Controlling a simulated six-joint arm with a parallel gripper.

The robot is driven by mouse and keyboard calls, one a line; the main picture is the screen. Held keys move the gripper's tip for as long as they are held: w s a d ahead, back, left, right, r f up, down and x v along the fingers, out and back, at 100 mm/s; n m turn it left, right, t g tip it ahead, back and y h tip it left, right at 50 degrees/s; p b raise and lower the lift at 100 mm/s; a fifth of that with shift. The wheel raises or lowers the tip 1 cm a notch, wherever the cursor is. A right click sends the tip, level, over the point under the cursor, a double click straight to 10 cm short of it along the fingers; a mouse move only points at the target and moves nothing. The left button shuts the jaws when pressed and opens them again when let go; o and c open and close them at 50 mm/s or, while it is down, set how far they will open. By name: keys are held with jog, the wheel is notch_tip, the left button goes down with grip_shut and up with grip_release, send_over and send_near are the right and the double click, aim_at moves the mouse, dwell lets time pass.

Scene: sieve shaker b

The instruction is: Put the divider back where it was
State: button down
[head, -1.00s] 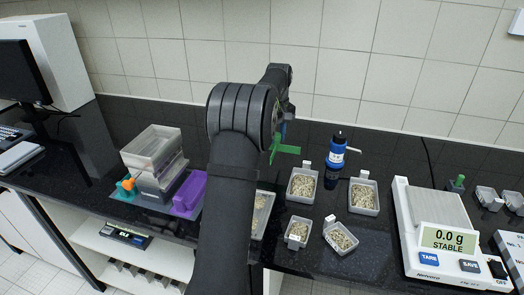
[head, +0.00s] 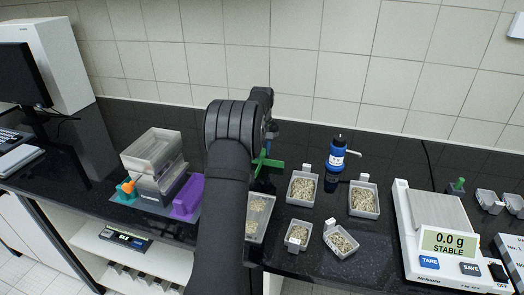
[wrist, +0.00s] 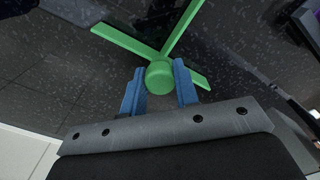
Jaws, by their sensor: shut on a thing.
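The divider is a green piece with three flat arms and a round knob. In the head view the divider (head: 268,163) shows partly beside my arm, near the far end of the large grain tray (head: 259,203). In the wrist view the divider (wrist: 130,42) has its knob between the two blue fingertips of my gripper (wrist: 160,88). My gripper is shut on the knob, with dark speckled counter behind the divider. In the head view my arm hides most of the gripper and part of the large tray. I cannot tell the divider's height above the counter.
Several small grain trays (head: 302,188) stand right of my arm. A blue bottle (head: 337,154) stands behind them. A balance (head: 440,225) reading 0.0 g is farther right. A sieve stack (head: 152,153) and a purple block (head: 188,197) are on the left.

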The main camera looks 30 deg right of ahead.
jog(key=shift+f, duration=0.1)
jog(key=c, duration=1.1)
grip_release()
notch_tip(320, 180, up, 12)
notch_tip(320, 180, down, 12)
jog(key=shift+r, duration=1.9)
jog(key=shift+f, duration=0.15)
